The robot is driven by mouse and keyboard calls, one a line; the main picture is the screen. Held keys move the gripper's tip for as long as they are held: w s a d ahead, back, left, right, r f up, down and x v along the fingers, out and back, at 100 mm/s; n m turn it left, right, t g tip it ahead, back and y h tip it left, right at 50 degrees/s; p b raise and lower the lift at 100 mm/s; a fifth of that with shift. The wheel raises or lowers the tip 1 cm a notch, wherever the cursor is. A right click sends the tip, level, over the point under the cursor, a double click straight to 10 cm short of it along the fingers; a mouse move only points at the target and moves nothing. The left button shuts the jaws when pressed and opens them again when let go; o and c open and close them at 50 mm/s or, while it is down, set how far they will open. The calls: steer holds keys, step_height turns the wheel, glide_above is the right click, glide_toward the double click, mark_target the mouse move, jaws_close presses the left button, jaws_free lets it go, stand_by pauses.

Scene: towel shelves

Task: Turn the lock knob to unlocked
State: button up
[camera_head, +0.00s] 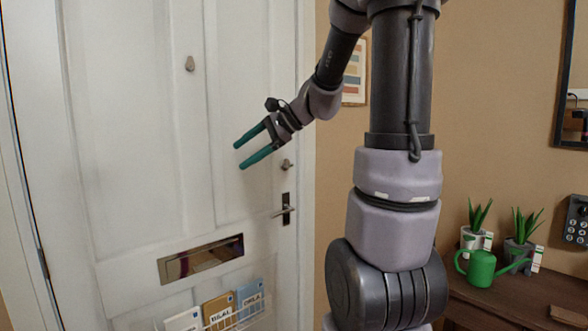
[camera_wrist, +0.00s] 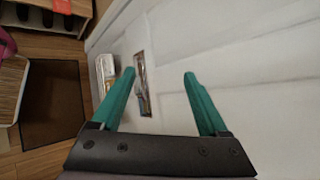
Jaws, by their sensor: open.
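The lock knob (camera_head: 286,164) is a small metal piece on the right side of the white door (camera_head: 130,130), above the lever handle (camera_head: 284,210). It is too small to tell how it is turned. My gripper (camera_head: 240,156) is open and empty, with its two green fingers apart in front of the door. In the head view its fingertips lie left of the knob and point left; the distance to the door is unclear. The open fingers also show in the wrist view (camera_wrist: 159,76), over the door surface. I do not see the knob there.
A mail slot (camera_head: 201,259) and a wire basket of envelopes (camera_head: 236,315) are low on the door. A small metal fitting (camera_head: 190,63) sits higher up. On the right, a wooden cabinet (camera_head: 489,307) bears plants and a green watering can (camera_head: 482,268). A keypad (camera_head: 576,220) is on the wall.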

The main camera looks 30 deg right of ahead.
steer(key=w+d+f+m+t+y, duration=0.1)
steer(key=w+d+f+m+t, duration=0.15)
steer(key=w+d+m, duration=0.45)
steer(key=m+t+h, duration=0.6)
steer(key=m+t, duration=0.3)
steer(key=m, duration=0.1)
glide_toward(288, 165)
steer(key=d+x, duration=0.2)
steer(key=x, duration=0.7)
steer(key=shift+w+a+f, duration=0.2)
steer(key=shift+w+a, duration=0.1)
steer(key=shift+a, duration=0.1)
jaws_close()
